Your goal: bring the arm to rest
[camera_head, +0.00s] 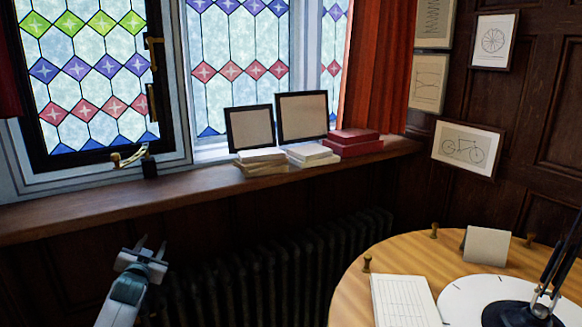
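My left gripper (151,244) shows at the lower left, at the end of my grey and white arm. Its two pointed fingers are apart and nothing shows between them. It is in front of the dark panelling below the window sill and appears to touch nothing. My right gripper does not show in this view.
A wooden window sill (85,206) crosses behind, with books (262,160), red boxes (354,142) and two frames (250,128). A dark radiator (285,265) stands below. A round wooden table (400,255) at lower right bears papers (405,300) and a black stand (515,315).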

